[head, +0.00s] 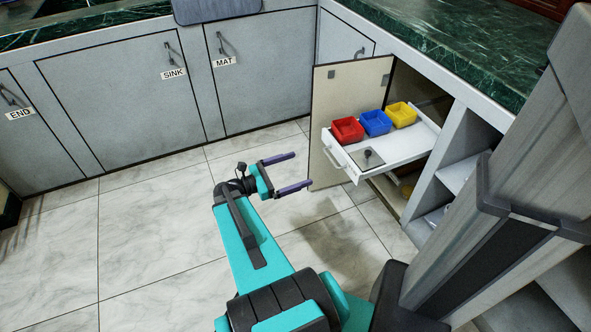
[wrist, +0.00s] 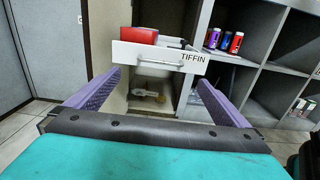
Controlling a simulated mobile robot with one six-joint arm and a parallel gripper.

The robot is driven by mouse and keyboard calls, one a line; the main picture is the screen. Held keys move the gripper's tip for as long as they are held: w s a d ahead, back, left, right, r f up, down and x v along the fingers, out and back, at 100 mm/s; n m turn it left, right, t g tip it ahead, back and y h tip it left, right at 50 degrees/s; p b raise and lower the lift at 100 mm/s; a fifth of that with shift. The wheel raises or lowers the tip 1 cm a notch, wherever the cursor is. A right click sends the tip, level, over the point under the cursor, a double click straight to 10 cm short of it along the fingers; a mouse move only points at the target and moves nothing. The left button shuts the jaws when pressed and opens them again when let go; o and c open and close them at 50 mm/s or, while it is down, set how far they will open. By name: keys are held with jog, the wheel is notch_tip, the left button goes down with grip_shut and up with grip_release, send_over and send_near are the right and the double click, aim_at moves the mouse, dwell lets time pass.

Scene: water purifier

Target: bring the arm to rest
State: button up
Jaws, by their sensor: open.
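My gripper (head: 300,172) is open and empty above the tiled floor, its two purple fingers spread apart. It points toward the open cabinet on the right and is apart from it. In the wrist view my gripper (wrist: 155,95) also shows open, with a finger on each side and the drawer front beyond them. The white pull-out drawer (head: 420,145) is out of the cabinet. Its front (wrist: 145,58) carries a TIFFIN label and a handle. My arm is stretched out over the floor.
A red bin (head: 347,130), a blue bin (head: 376,122) and a yellow bin (head: 401,114) sit on the drawer. The open cabinet door (head: 345,95) stands beside it. Shelves (wrist: 285,95) hold cans. Closed grey cabinets (head: 125,105) line the back. The floor (head: 150,250) at left is clear.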

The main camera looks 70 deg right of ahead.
jog(key=w+a+r+n+t+p, duration=0.2)
jog(key=w+a+p, duration=0.3)
jog(key=a+p, duration=0.2)
jog(key=w+a+r+n+t+p, duration=0.2)
jog(key=w+a+r+t+p, duration=0.1)
jog(key=w+a+p, duration=0.35)
jog(key=s+a+f+m+y+p, duration=0.2)
jog(key=a+f+m+y+p, duration=0.1)
jog(key=a, duration=0.9)
jog(key=s+a+f+m+t+y+p, duration=0.1)
jog(key=a+m+y+p, duration=0.4)
jog(key=a, duration=0.8)
jog(key=s+a+f+m+y+p, duration=0.4)
jog(key=a+f+m+y, duration=0.1)
jog(key=a, duration=0.8)
jog(key=shift+f+m+t, duration=0.3)
jog(key=shift+f, duration=0.05)
